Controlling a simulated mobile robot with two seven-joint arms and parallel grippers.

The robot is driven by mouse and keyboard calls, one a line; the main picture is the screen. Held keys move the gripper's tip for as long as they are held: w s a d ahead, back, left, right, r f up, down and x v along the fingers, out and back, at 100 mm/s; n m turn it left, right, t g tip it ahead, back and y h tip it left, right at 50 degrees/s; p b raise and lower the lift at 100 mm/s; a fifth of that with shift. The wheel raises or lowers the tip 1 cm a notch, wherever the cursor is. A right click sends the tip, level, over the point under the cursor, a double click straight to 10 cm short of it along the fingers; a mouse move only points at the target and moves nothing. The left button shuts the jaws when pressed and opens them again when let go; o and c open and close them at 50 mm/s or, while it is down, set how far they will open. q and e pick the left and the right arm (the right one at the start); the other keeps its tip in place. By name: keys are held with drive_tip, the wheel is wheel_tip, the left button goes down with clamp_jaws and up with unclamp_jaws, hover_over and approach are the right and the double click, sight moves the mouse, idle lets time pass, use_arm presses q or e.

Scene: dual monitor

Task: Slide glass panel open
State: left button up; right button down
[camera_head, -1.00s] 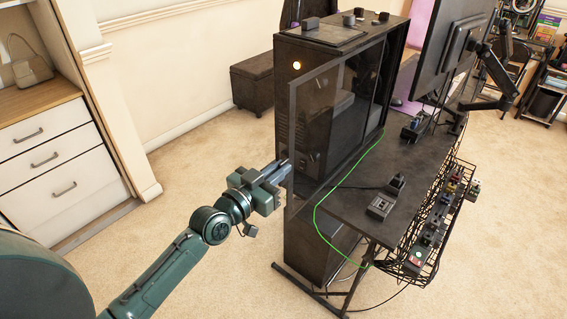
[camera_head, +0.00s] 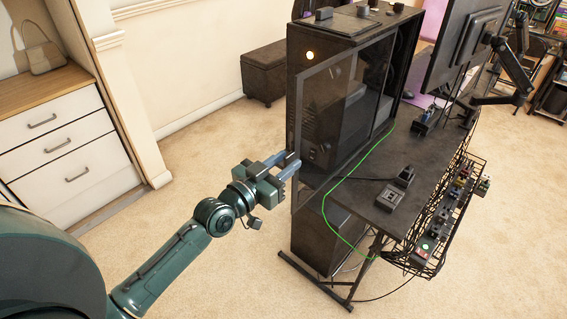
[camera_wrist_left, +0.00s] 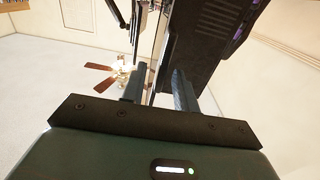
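The glass panel (camera_head: 330,120) is a dark, see-through sheet in a thin frame on the side of the black computer case (camera_head: 345,42). Its near edge stands out at the front of the case, and the panel covers much of that side. My left gripper (camera_head: 296,166) is at this near edge, low down, with its two fingers apart. In the left wrist view the left gripper (camera_wrist_left: 160,80) shows a gap between its fingers, with the thin panel edge seen running up in line with that gap. Contact cannot be told. My right gripper is not in view.
The case stands on a black desk (camera_head: 345,200) with a green cable (camera_head: 335,188) beside the panel. A monitor (camera_head: 468,45), small devices (camera_head: 391,196) and a wire basket (camera_head: 440,215) are to the right. Drawers (camera_head: 50,145) stand left; carpet is free between.

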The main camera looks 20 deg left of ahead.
use_arm(q)
drive_tip(key=b+v, duration=0.1)
drive_tip(key=v, duration=1.2)
drive_tip(key=shift+b, duration=0.3)
drive_tip(key=shift+s, duration=0.1)
drive_tip(key=s+d+f+g+y, duration=0.1)
drive_tip(key=s+d+f+g, duration=0.1)
drive_tip(key=f, duration=0.4)
drive_tip(key=s+d+f+g+y+p, duration=0.1)
drive_tip(key=s+d+f+g, duration=0.1)
drive_tip(key=s+d+f, duration=0.2)
drive_tip(key=s+d+f+n+g, duration=0.1)
drive_tip(key=s+d+f+g, duration=0.1)
drive_tip(key=f, duration=0.6)
drive_tip(key=shift+s+d+y, duration=0.4)
drive_tip(key=shift+s+d, duration=0.3)
drive_tip(key=shift+d, duration=0.25)
